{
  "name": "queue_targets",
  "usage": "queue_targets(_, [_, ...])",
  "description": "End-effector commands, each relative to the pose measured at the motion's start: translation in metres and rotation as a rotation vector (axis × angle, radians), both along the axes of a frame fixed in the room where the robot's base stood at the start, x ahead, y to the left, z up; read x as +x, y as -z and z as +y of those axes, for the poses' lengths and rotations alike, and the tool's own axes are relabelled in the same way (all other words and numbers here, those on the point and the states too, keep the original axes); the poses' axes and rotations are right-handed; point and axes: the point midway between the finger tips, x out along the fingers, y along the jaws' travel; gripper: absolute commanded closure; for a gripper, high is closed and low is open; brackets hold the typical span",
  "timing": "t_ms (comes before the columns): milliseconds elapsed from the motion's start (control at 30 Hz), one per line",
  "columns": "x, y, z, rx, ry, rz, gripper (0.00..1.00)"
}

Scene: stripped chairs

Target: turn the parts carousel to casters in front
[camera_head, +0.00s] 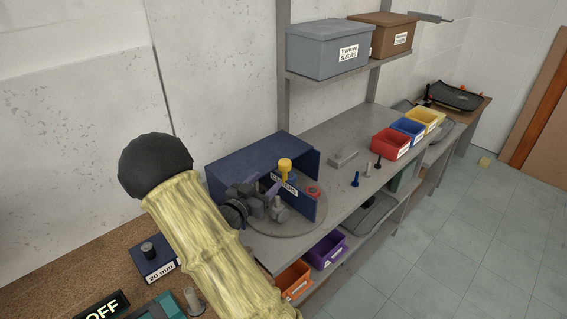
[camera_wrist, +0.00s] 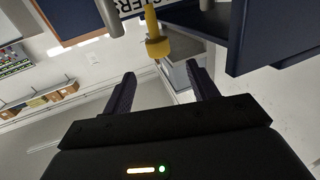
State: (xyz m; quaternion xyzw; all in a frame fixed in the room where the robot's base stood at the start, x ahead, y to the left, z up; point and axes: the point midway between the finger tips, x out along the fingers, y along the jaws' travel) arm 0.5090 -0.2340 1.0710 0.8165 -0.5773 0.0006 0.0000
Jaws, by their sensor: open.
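The parts carousel is a round grey turntable (camera_head: 300,224) on the bench, with a dark blue box-like housing (camera_head: 248,153) over its back part. A label reading CASTERS (camera_head: 289,188) faces the front side. A yellow knob (camera_head: 285,165) stands up at the carousel; in the wrist view the yellow knob (camera_wrist: 158,45) is beyond my fingertips, with part of the label above it. My gripper (camera_wrist: 162,84) is open, its two fingers apart with nothing between them. In the head view my gripper (camera_head: 262,193) is at the carousel's left side, partly covering it. A red ring (camera_head: 313,191) lies near the label.
Red (camera_head: 390,143), blue (camera_head: 408,128) and yellow (camera_head: 427,117) bins stand along the bench's right. Small pegs (camera_head: 366,170) and a grey block (camera_head: 343,158) lie between. Orange (camera_head: 294,280) and purple (camera_head: 326,250) bins sit below. A shelf with grey (camera_head: 327,50) and brown boxes (camera_head: 380,36) hangs above.

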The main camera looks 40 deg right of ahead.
Motion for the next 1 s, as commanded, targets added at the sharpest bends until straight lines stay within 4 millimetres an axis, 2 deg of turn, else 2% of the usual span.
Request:
queue_targets(33, [0.002,-0.002,-0.012,0.000,0.006,0.001,0.41])
queue_targets(200, [0.011,-0.001,-0.042,0.000,0.009,0.001,0.41])
queue_targets(533, [0.031,-0.001,-0.089,0.000,0.002,0.001,0.41])
queue_targets(700, [0.035,0.000,-0.101,0.000,0.000,0.001,0.41])
queue_targets(967, [0.036,0.000,-0.101,0.000,0.000,0.001,0.41])
queue_targets(1000, [0.036,0.000,-0.101,0.000,0.000,0.001,0.47])
